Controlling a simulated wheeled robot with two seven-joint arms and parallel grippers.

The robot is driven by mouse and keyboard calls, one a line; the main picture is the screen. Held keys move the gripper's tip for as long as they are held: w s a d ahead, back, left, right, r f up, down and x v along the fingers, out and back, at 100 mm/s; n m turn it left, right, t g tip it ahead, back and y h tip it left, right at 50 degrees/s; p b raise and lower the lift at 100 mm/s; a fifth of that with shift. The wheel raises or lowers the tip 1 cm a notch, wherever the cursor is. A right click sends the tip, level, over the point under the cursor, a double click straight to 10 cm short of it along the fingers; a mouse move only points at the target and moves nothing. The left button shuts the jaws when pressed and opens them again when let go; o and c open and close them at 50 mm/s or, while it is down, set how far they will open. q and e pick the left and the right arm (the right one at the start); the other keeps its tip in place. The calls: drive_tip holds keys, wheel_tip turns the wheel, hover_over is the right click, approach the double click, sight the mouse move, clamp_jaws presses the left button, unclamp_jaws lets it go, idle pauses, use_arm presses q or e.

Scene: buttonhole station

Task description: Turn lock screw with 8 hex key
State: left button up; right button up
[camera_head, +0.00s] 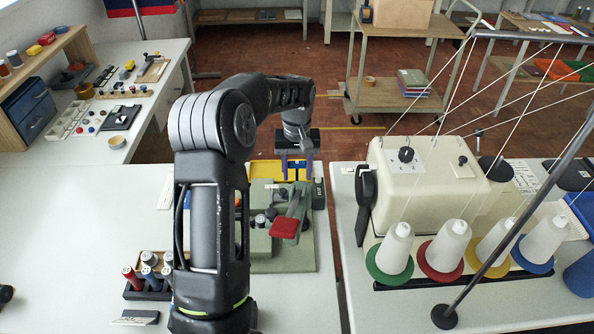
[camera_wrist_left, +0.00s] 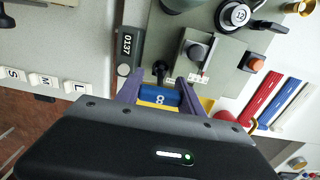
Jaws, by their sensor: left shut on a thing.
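My left gripper (camera_head: 296,168) is over the back of the green fixture base (camera_head: 285,262), beside a yellow tray (camera_head: 262,169). In the left wrist view its purple fingers (camera_wrist_left: 160,92) are shut on the blue handle of the 8 hex key (camera_wrist_left: 158,97), marked "8". Beyond the fingers is a grey block with a dark round knob (camera_wrist_left: 196,51), and a small black part (camera_wrist_left: 160,69) sits close to the fingertips. I cannot tell which part is the lock screw. My right gripper is not in view.
A red-padded lever (camera_head: 284,228) stands on the fixture. A cream machine (camera_head: 430,172) and several thread cones (camera_head: 443,245) are on the right table. Thread spools (camera_head: 150,258) stand at the left front. The left table (camera_head: 70,220) has clear room.

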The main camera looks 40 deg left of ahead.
use_arm(q)
drive_tip(key=shift+n, duration=0.4)
drive_tip(key=o, duration=1.5)
drive_tip(key=shift+c, duration=0.2)
drive_tip(key=shift+r, duration=0.3)
wheel_tip(320, 180, up, 7)
drive_tip(key=p, duration=0.5)
drive_tip(key=shift+r+p, duration=0.15)
drive_tip(key=shift+p, duration=0.2)
